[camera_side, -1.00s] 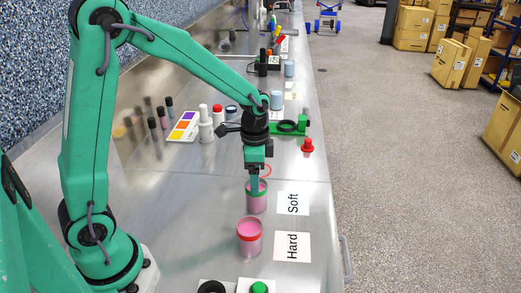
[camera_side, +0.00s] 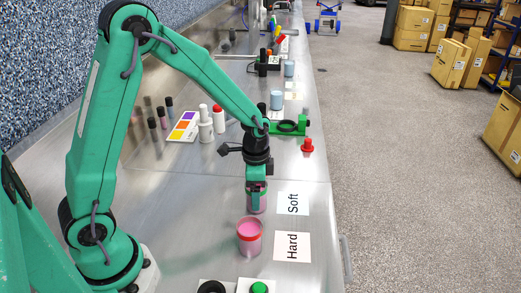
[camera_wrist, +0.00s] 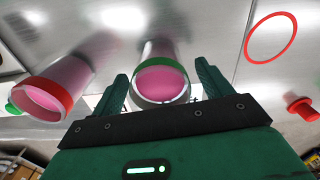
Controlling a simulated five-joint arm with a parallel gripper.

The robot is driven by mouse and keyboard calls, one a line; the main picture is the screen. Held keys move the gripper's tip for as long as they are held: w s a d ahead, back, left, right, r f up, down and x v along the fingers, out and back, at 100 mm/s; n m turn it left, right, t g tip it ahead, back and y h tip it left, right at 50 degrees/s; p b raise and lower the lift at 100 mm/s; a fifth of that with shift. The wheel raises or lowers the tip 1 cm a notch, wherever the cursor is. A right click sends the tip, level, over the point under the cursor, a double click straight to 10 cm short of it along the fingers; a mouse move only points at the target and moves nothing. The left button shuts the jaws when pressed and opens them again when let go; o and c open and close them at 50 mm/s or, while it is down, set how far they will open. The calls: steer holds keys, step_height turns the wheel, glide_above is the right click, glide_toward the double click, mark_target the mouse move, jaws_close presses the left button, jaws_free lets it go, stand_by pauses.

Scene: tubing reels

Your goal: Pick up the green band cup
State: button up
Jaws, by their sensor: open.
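The green band cup (camera_side: 258,206), pink inside, stands on the steel bench beside the "Soft" card, largely hidden behind my gripper (camera_side: 257,186) in the side view. In the wrist view the cup (camera_wrist: 163,84) lies between the two green fingers of my gripper (camera_wrist: 162,84), its pink opening facing the camera. The fingers are open, one on each side, with gaps visible, so they are not closed on it. The similar red band cup (camera_side: 249,240) stands nearer the front beside the "Hard" card; the wrist view shows this cup (camera_wrist: 55,88) left of my fingers.
A "Soft" card (camera_side: 293,203) and a "Hard" card (camera_side: 292,247) lie to the right. A red knob (camera_side: 307,146) stands near the bench edge. A red ring (camera_wrist: 270,38) lies beyond the cup. White bottles (camera_side: 205,125) stand farther back. A green button (camera_side: 259,287) is in front.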

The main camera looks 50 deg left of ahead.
steer(key=shift+f, duration=1.1)
steer(key=c, duration=1.1)
steer(key=shift+r, duration=0.15)
steer(key=shift+r, duration=0.8)
step_height(320, 180, up, 2)
steer(key=shift+w+r, duration=0.1)
steer(key=shift+r, duration=0.1)
steer(key=s+d+r, duration=0.6)
steer(key=d, duration=0.4)
steer(key=shift+s+r, duration=0.15)
steer(key=shift+r, duration=0.25)
